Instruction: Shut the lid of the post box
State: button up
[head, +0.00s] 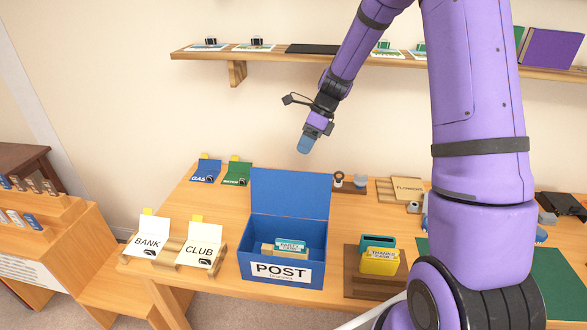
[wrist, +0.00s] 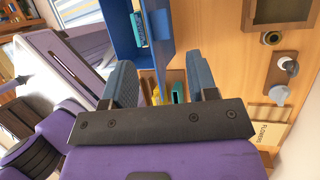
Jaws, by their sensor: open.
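The blue post box (head: 282,292) stands on the table with a white POST label on its front. Its lid (head: 290,192) is open and stands upright at the back edge. A teal-labelled block (head: 290,246) lies inside the box. My gripper (head: 305,145) is open and empty, pointing down, and shows just above the lid's top edge; how far it is from the lid in depth is hard to tell. In the wrist view, the two fingers of my gripper (wrist: 162,80) are spread apart, and the post box (wrist: 124,40) shows beyond them at the top.
White BANK (head: 147,236) and CLUB (head: 201,248) cards stand left of the box. A wooden tray (head: 362,290) with yellow and teal holders sits to its right. A wall shelf (head: 300,56) runs behind my arm.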

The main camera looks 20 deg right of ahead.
send_over(291, 193)
jog(key=w+d, duration=0.2)
jog(key=w, duration=0.1)
notch_tip(291, 193, down, 8)
jog(key=shift+s+d+r, duration=0.1)
jog(key=shift+r, duration=0.15)
grip_shut()
